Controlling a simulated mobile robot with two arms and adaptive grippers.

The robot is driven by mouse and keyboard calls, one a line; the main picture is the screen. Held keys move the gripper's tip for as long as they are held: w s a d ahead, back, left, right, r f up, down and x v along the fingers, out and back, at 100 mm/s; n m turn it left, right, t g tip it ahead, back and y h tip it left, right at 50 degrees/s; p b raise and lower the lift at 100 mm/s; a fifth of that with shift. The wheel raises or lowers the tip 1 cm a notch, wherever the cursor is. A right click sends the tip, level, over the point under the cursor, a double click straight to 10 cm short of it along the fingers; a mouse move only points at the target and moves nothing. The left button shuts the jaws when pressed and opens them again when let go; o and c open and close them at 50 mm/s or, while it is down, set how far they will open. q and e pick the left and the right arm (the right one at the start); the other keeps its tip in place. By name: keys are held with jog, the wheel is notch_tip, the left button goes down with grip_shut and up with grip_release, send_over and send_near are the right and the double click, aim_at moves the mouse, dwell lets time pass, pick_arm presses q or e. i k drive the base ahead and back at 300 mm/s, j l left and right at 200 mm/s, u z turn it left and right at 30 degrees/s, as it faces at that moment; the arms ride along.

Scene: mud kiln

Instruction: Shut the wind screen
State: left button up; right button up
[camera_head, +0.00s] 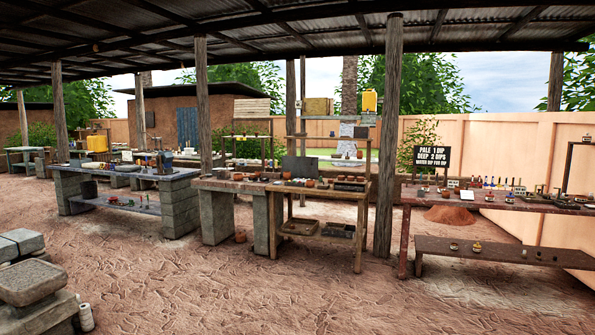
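I cannot pick out the wind screen for certain. A dark grey upright panel (299,167) stands at the back of the middle work table (225,187); I cannot tell whether it is the screen or whether it is hinged. A dark frame (570,168) rises at the far right edge, partly cut off. Neither of my grippers is in view.
A left bench on grey blocks (180,215) and a right table (404,240) with a low shelf (490,250) flank the middle table. A post (387,140) stands between tables. Stone slabs (30,283) lie front left. The sandy foreground (230,295) is clear.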

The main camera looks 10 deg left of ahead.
aim_at(299, 166)
jog(key=i+l, duration=0.4)
jog(key=i+l+u, duration=0.1)
jog(key=i+l, duration=0.3)
jog(key=l, duration=0.25)
jog(key=i+l+z, duration=0.2)
jog(key=i, duration=0.7)
jog(key=i+z, duration=0.15)
jog(key=i, duration=0.75)
jog(key=i+u, duration=0.2)
jog(key=i, duration=0.4)
jog(key=i+l+u, duration=0.2)
jog(key=i, duration=0.4)
jog(key=i+l+u, duration=0.2)
jog(key=i, duration=0.45)
jog(key=i+j+u, duration=0.2)
jog(key=i+u, duration=0.15)
jog(key=i, duration=0.7)
jog(key=i+u, duration=0.35)
jog(key=i, duration=0.65)
